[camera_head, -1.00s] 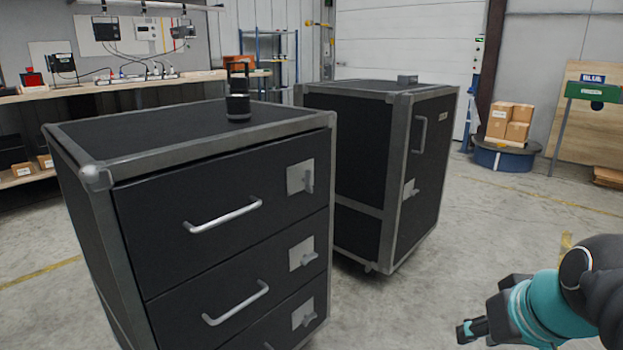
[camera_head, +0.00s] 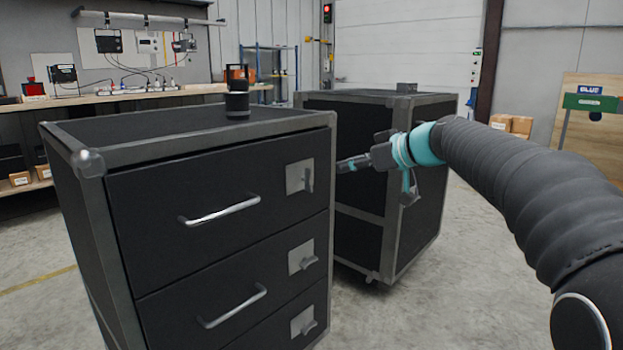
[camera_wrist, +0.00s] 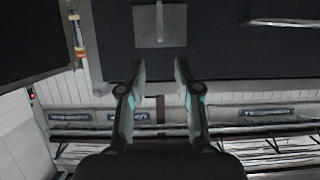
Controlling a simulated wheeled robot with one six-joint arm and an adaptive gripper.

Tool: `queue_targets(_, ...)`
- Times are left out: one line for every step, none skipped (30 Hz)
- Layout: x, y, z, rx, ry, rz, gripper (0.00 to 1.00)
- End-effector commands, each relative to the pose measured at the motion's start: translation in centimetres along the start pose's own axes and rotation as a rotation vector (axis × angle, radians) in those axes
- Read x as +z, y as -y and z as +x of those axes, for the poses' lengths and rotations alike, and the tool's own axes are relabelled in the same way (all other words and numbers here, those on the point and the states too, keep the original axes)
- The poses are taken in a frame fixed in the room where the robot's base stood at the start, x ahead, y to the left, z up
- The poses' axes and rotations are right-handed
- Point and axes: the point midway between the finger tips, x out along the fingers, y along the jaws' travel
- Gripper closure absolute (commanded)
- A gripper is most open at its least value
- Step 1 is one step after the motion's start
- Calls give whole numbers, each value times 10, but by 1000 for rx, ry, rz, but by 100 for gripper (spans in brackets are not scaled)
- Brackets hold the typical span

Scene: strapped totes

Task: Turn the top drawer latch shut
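The top drawer latch (camera_head: 308,180) is a grey lever on a square plate at the right end of the near cabinet's top drawer (camera_head: 150,200). The lever looks upright in the head view. My gripper (camera_head: 342,166) is just right of this latch in the head view, apparently clear of it. In the wrist view my gripper (camera_wrist: 161,70) has its two fingers apart with nothing between them. A latch plate with its lever (camera_wrist: 159,22) lies beyond the fingertips, roughly in line with the gap.
The top drawer's bar handle (camera_head: 220,211) is left of the latch. Lower drawers have similar handles and latches, including the middle latch (camera_head: 303,257). A dark canister (camera_head: 237,102) stands on the cabinet. A second cabinet (camera_head: 366,240) stands close behind my gripper.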

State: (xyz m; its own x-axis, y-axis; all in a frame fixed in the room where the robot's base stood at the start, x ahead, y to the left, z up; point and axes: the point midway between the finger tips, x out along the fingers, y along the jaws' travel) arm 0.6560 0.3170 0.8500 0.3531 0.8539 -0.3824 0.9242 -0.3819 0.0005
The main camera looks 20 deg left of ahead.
Motion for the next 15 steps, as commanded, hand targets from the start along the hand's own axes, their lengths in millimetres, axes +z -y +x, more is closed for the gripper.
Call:
queue_targets(0,0,5,-2,-1,-1,67)
queue_targets(0,0,8,-3,-1,-1,67)
queue_targets(0,0,13,-3,0,0,67)
queue_targets(0,0,17,-3,0,-1,67)
queue_targets(-1,1,22,-3,0,-1,67)
queue_targets(0,1,28,-4,0,-1,67)
queue_targets(0,0,34,-3,1,0,67)
queue_targets(0,1,40,-3,1,0,67)
queue_targets(0,1,47,-4,1,0,67)
queue_targets(0,1,53,-4,1,0,67)
queue_targets(0,1,59,-3,1,0,67)
queue_targets(-1,1,66,-3,1,0,67)
queue_targets(0,1,72,-4,1,0,67)
queue_targets(0,1,77,-3,2,1,67)
queue_targets(0,1,84,-2,1,0,67)
